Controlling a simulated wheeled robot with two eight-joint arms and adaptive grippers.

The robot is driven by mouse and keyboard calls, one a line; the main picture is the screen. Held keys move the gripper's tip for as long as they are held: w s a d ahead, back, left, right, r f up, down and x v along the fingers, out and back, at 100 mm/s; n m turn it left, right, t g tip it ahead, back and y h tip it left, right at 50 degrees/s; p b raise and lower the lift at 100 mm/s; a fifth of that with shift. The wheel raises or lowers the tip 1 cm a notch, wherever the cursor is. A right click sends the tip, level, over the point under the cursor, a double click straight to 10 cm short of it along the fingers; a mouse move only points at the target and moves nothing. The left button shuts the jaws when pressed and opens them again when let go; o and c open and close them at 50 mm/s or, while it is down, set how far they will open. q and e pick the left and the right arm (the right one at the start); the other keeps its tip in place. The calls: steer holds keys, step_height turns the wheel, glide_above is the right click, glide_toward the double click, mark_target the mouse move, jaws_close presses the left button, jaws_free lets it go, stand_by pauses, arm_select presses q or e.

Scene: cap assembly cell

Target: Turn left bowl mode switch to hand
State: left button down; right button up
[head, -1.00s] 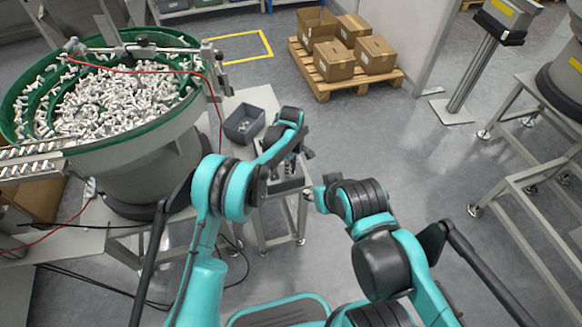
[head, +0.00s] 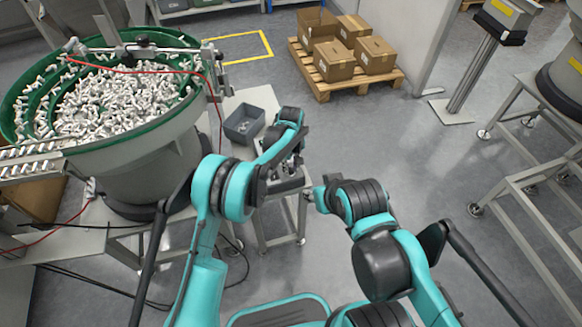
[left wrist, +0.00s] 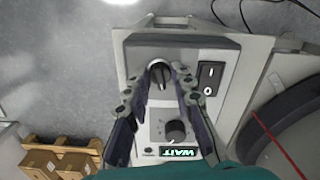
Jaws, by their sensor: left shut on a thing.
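The left bowl mode switch (left wrist: 159,74) is a round dark knob on a grey control box (left wrist: 222,62). In the left wrist view my left gripper (left wrist: 160,82) has its two fingers on either side of the knob, shut on it. In the head view my left gripper (head: 292,163) is over the box on a small stand, which hides the knob there. The knob's labels are not readable. My right gripper (head: 311,194) is beside the stand, small and partly hidden by its arm.
A second dial (left wrist: 175,130), a small display (left wrist: 178,152) reading WAIT and a rocker switch (left wrist: 210,77) are near the knob. The left bowl feeder (head: 130,150), full of white parts, stands at left. A grey bin (head: 243,124) is behind the box. Cartons (head: 335,60) stand farther back.

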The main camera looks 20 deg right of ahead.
mark_target(291, 169)
arm_select(q)
steer(key=m, duration=1.1)
steer(key=shift+m, duration=0.3)
stand_by(0.4)
steer(key=c, duration=1.3)
jaws_free()
step_height(291, 169, up, 12)
